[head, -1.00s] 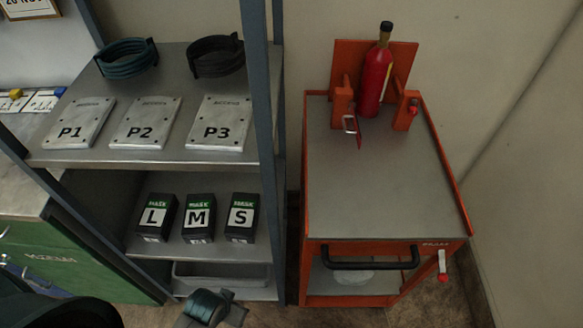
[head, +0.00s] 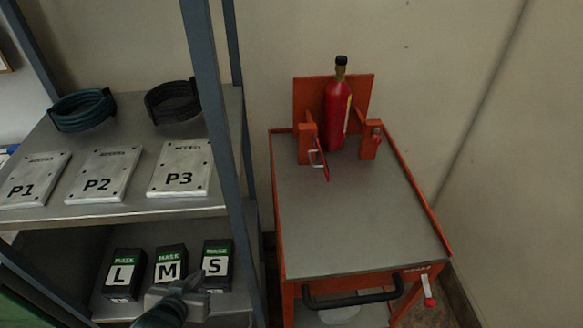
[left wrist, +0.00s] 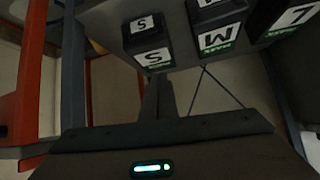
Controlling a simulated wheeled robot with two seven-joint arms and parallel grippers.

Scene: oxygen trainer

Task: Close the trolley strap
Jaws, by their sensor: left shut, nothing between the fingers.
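The orange trolley (head: 360,220) stands right of the shelf with a grey top. A red cylinder (head: 337,115) with a dark neck stands upright at its back, against an orange plate and between two orange posts. The red strap (head: 326,172) with a pale metal loop (head: 314,157) hangs at the left post, its loop apart from the right post. My left gripper (head: 186,285) is shut and empty, low in front of the mask boxes, well left of the trolley. My right gripper is out of view.
A grey shelf rack with a blue-grey upright (head: 212,110) stands between my left gripper and the trolley. It holds plates P1, P2, P3 (head: 180,168), coiled hoses (head: 82,108) and mask boxes (head: 217,265). The trolley top's front is clear; a black handle (head: 350,300) juts from its front.

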